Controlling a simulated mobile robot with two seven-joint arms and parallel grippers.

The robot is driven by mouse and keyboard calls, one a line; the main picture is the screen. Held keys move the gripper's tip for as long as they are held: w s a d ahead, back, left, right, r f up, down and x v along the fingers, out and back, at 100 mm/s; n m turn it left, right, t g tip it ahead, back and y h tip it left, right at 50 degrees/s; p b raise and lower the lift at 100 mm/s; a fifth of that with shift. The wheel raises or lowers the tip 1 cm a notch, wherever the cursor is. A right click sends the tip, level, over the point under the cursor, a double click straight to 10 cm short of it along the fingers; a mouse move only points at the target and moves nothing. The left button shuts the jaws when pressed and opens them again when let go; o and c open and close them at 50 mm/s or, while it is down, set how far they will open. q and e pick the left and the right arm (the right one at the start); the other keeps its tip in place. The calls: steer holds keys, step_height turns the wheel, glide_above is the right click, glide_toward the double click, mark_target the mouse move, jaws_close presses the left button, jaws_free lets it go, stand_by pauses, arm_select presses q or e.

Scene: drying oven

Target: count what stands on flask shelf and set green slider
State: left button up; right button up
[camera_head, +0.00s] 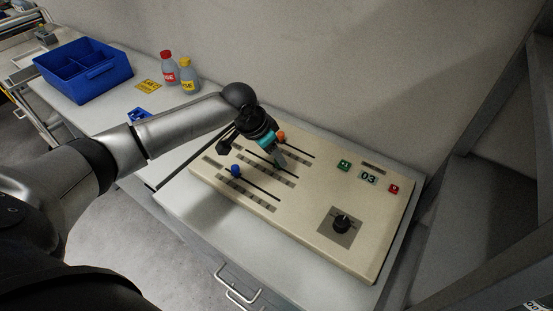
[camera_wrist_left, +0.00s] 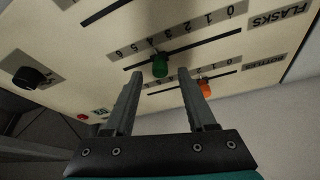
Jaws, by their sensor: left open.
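The green slider (camera_wrist_left: 160,66) sits partway along the numbered track labelled FLASKS (camera_wrist_left: 290,10) in the left wrist view, where the lettering is upside down. My left gripper (camera_wrist_left: 165,78) is open, with its fingers on either side of the green slider; I cannot tell whether either one touches it. In the head view my left gripper (camera_head: 280,160) reaches down over the beige panel (camera_head: 300,218) and hides the green slider. The slider's exact number is unclear. No flask shelf is visible. My right gripper is not in view.
The panel also has an orange slider (camera_head: 281,135), a blue slider (camera_head: 235,170), a black dial (camera_head: 341,223), a display reading 03 (camera_head: 368,177), a green button (camera_head: 344,165) and a red button (camera_head: 393,189). A blue bin (camera_head: 85,80), red-capped bottle (camera_head: 168,72) and yellow-capped bottle (camera_head: 188,80) stand behind.

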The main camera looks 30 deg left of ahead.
arm_select(q)
steer(key=shift+x, duration=1)
jaws_close()
stand_by(0.8)
